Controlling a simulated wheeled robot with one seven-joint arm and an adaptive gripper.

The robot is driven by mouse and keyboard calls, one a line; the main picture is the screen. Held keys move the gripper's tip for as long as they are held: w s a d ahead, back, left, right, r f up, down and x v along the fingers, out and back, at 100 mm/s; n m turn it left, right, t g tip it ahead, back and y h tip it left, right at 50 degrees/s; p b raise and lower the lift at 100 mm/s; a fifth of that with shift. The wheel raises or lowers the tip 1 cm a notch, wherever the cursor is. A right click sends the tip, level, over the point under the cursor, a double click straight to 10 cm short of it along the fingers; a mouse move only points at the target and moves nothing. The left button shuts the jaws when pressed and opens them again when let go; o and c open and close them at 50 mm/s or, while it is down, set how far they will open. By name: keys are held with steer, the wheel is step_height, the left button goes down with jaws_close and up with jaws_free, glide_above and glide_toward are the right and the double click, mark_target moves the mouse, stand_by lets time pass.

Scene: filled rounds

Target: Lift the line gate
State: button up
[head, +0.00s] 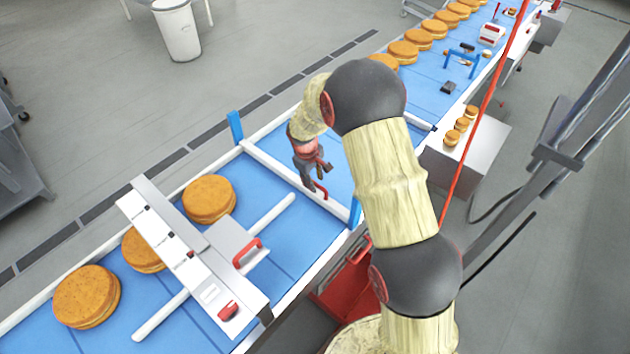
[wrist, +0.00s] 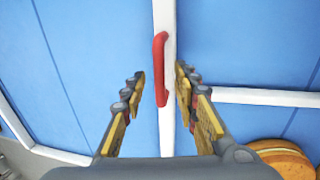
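The line gate (head: 272,166) is a white bar lying across the blue conveyor between two blue posts. It carries a red handle (head: 321,190) near its right end. In the wrist view the gate (wrist: 166,125) runs up the middle, with the red handle (wrist: 160,68) on it. My gripper (head: 318,178) is above the gate, close to the handle. In the wrist view my gripper (wrist: 161,76) is open, with one finger to each side of the handle. No contact shows, and I cannot tell how high the fingertips are above it.
Several orange-brown filled rounds (head: 209,199) stand on the belt left of the gate, by a white bridge (head: 180,240) with a second red handle (head: 247,252). More rounds (head: 403,52) are farther up the line. A red cord (head: 484,112) runs down at right.

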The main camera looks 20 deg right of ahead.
steer(key=shift+w+d+f, duration=0.1)
steer(key=shift+f, duration=0.4)
steer(key=c, duration=0.8)
steer(key=shift+r, duration=0.1)
